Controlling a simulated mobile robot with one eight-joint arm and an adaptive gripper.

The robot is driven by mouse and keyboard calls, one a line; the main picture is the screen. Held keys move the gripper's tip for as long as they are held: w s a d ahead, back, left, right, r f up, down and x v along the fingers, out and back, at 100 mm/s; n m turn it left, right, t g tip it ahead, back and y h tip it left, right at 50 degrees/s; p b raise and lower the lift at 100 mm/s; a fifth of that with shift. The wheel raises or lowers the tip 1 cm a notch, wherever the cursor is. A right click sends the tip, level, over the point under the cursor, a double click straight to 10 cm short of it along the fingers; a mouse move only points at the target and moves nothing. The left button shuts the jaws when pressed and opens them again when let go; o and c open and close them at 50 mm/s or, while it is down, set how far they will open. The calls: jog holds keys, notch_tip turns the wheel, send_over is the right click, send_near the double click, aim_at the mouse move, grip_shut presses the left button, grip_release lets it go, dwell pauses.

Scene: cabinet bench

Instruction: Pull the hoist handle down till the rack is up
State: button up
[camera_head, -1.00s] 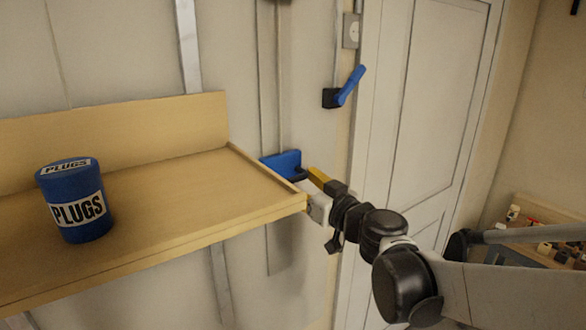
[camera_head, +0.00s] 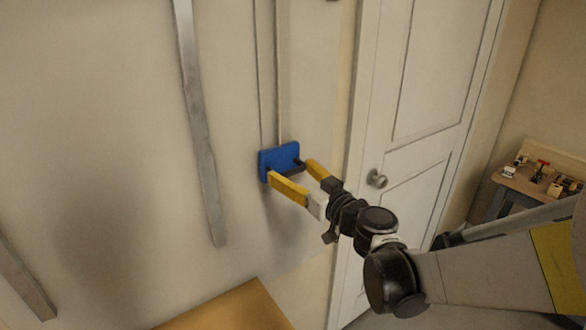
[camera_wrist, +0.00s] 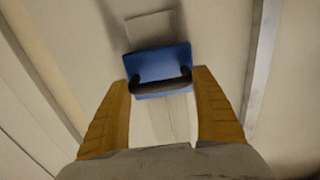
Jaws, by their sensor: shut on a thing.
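The hoist handle (camera_head: 281,159) is a blue block with a dark grip bar, on a vertical track on the wall. My gripper (camera_head: 296,172), with yellow fingers, is shut on it. In the wrist view the handle (camera_wrist: 160,70) sits at the tips of my gripper (camera_wrist: 162,88), the dark bar spanning from one finger to the other. The rack is not in view now.
A white door (camera_head: 415,150) with a round knob (camera_head: 376,179) stands right of the handle. A metal strip (camera_head: 203,140) hangs on the wall at the left. A wooden top (camera_head: 230,312) shows at the bottom edge. A small bench with items (camera_head: 530,182) is at the far right.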

jog(key=shift+f, duration=0.1)
jog(key=o, duration=1.2)
jog(key=shift+a, duration=0.1)
jog(key=v, duration=1.2)
